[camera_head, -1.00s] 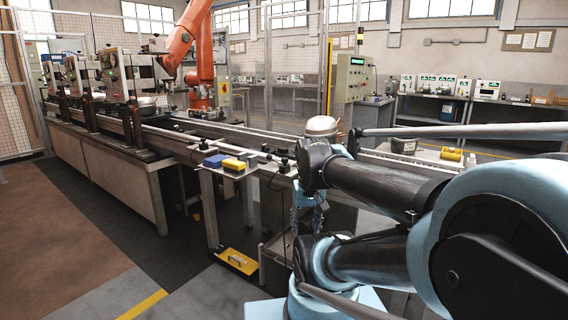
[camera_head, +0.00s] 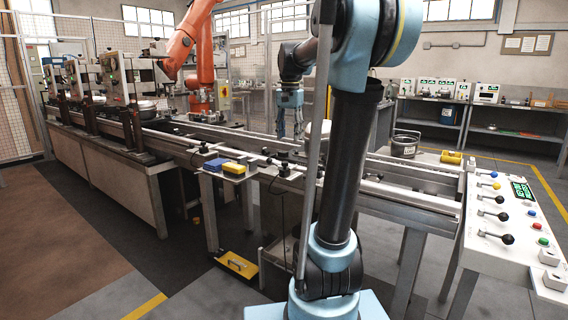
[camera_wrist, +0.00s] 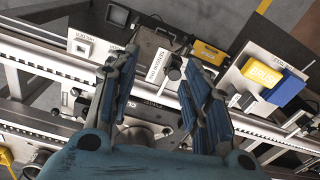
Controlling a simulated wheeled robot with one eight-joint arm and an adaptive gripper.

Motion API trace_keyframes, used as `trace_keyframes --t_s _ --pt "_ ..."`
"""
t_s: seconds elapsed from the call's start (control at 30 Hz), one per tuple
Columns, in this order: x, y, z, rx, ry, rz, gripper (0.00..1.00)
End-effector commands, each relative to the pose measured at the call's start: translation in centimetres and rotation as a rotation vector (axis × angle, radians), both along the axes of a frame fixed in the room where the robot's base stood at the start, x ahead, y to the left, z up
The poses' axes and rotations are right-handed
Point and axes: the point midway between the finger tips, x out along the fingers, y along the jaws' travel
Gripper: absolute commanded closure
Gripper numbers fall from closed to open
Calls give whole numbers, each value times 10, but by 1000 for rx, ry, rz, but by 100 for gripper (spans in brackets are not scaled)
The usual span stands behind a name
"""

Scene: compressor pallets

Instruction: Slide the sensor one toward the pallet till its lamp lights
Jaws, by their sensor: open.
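My gripper (camera_wrist: 162,69) is open and empty above the rail, with one finger on either side of that block in the picture. I cannot tell how high it is. In the head view my gripper (camera_head: 290,118) hangs beyond the near rail. Small black fixtures (camera_head: 284,168) sit on the near rail. No lit lamp is discernible.
A control panel with levers (camera_head: 481,211) stands at right. A dark pot (camera_head: 405,145) sits beyond the conveyor.

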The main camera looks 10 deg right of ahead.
Motion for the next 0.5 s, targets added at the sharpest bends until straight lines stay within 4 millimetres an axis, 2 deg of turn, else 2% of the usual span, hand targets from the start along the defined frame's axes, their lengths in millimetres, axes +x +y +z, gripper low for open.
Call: trace_keyframes --t_s 0.03,0.2,0.33,0.5 --pt "17 0 8 1 7 -26 56" --pt "57 2 26 3 27 -111 56" --pt "76 2 33 4 37 -151 56" --pt "84 2 33 4 41 -171 56"
